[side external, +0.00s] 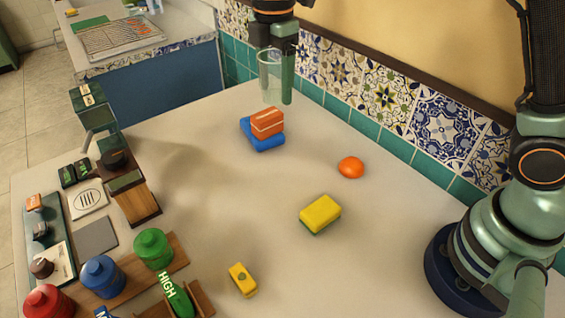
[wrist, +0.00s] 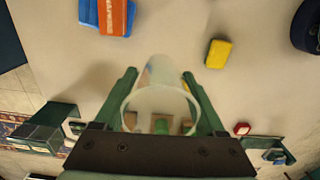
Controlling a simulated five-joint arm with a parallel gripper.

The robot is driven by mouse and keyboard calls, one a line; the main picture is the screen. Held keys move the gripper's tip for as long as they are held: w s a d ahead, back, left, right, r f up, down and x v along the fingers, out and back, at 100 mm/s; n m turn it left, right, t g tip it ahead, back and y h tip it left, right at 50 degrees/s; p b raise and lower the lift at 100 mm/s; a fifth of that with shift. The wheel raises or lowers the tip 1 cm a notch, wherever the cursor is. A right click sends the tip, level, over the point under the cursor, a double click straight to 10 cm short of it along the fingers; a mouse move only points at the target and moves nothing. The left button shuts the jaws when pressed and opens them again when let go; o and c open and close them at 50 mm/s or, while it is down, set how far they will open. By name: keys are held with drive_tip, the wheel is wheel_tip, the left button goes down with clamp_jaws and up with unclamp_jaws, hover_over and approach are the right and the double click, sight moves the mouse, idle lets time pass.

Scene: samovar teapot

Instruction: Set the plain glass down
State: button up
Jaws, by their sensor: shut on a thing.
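A plain clear glass (side external: 270,78) is held upright in my gripper (side external: 277,88), high above the far part of the table in the side view. In the wrist view the glass (wrist: 160,100) sits between the two green fingers of my gripper (wrist: 162,88), its round rim towards the camera. My gripper is shut on the glass. The table top (side external: 225,220) lies below, and the glass is not touching it.
An orange box on a blue block (side external: 263,142) stands near the gripper. An orange fruit (side external: 351,167) and a yellow-green sponge (side external: 320,214) lie nearer. A samovar-like dispenser (side external: 130,185) and coloured canisters (side external: 153,248) crowd the left. The tiled wall (side external: 385,95) runs behind. The centre is clear.

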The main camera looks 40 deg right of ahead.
hover_over(219, 197)
drive_tip(key=shift+m, duration=0.3)
wheel_tip(219, 197, down, 20)
drive_tip(key=shift+f, duration=0.15)
drive_tip(key=shift+f, duration=0.1)
drive_tip(key=o, duration=1.4)
